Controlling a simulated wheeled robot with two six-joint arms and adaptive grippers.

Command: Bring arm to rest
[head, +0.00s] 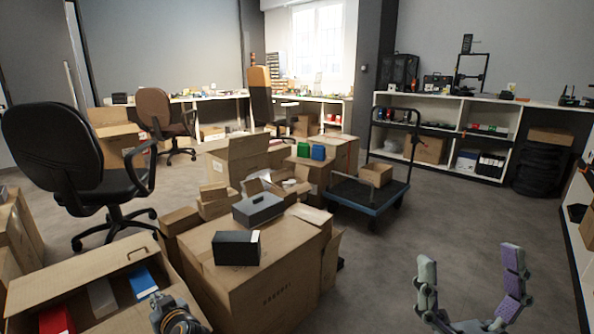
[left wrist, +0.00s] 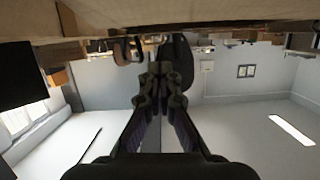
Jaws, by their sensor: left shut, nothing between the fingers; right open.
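My left arm (head: 178,318) shows only in part at the bottom edge of the head view, over the right side of an open carton. In the left wrist view, which is upside down, my left gripper (left wrist: 160,72) has its fingers together with nothing between them. My right gripper (head: 470,262) stands at the lower right of the head view with its two fingers spread wide. It is empty and in front of bare grey floor.
A large carton (head: 275,283) bearing a black box (head: 237,248) and a grey box (head: 258,208) stands centre left. The open carton (head: 28,290) holds red, white and blue items. A cart (head: 368,200) and shelving (head: 570,220) stand further right. Floor between is clear.

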